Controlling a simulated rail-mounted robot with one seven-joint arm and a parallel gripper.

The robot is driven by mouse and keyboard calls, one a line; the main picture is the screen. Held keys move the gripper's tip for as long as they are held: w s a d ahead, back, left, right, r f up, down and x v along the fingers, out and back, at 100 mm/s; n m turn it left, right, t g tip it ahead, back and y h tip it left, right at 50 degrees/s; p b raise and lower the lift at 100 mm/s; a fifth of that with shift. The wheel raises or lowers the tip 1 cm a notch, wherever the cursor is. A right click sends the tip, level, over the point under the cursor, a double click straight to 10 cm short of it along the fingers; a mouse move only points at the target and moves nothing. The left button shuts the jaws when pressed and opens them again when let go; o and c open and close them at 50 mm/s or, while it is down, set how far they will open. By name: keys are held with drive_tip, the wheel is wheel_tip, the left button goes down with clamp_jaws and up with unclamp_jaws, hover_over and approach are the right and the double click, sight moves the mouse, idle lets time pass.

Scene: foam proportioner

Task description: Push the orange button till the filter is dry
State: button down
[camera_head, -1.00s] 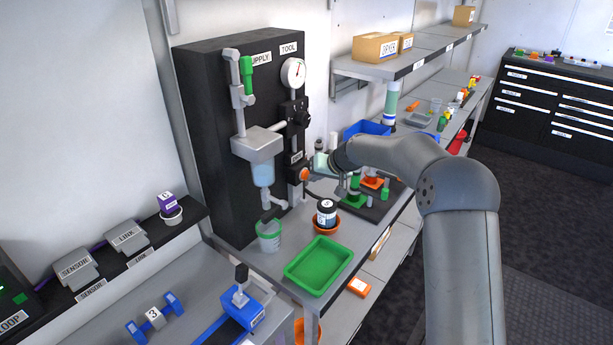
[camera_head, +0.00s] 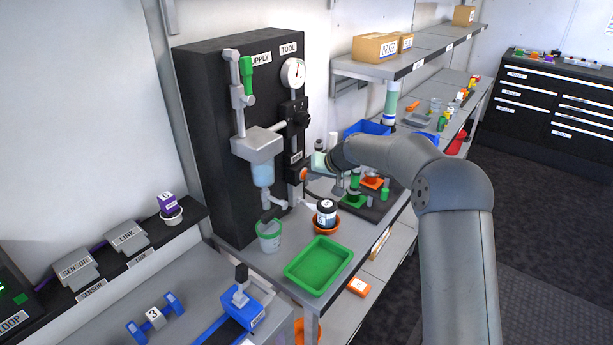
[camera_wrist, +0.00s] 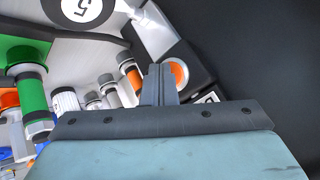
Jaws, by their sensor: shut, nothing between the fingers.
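The orange button (camera_head: 304,174) sits on the side of the black proportioner cabinet, below the gauge. In the wrist view the orange button (camera_wrist: 179,73) shows in a pale ring, just beside my fingertips. My gripper (camera_wrist: 160,70) is shut and empty, its tips overlapping the button's left edge in the picture; I cannot tell whether they touch it. In the head view my pale gripper body (camera_head: 320,161) is beside the cabinet at the button's height. The clear filter bowl (camera_head: 262,173) hangs under a grey housing and holds bluish liquid. Its exact level is hard to read.
A clear cup (camera_head: 269,236) stands below the bowl's drain. A green tray (camera_head: 319,264) and a black-lidded jar (camera_head: 326,212) in an orange dish are on the bench in front. A dark fixture with green and orange parts (camera_head: 372,184) lies below my forearm.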

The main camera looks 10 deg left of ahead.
drive_tip(key=shift+s+d+b, duration=0.45)
drive_tip(key=shift+d+b, duration=0.25)
drive_tip(key=shift+b, duration=0.2)
drive_tip(key=shift+s+d+f+b, duration=0.1)
drive_tip(key=shift+s+d+b, duration=0.15)
drive_tip(key=shift+d+b, duration=0.35)
drive_tip(key=shift+s+d+f+b, duration=0.1)
drive_tip(key=shift+s+d+b, duration=0.15)
drive_tip(key=shift+d+b, duration=0.3)
drive_tip(key=shift+s+d+r+b, duration=0.2)
drive_tip(key=shift+s+d+b, duration=0.5)
drive_tip(key=shift+d+b, duration=0.35)
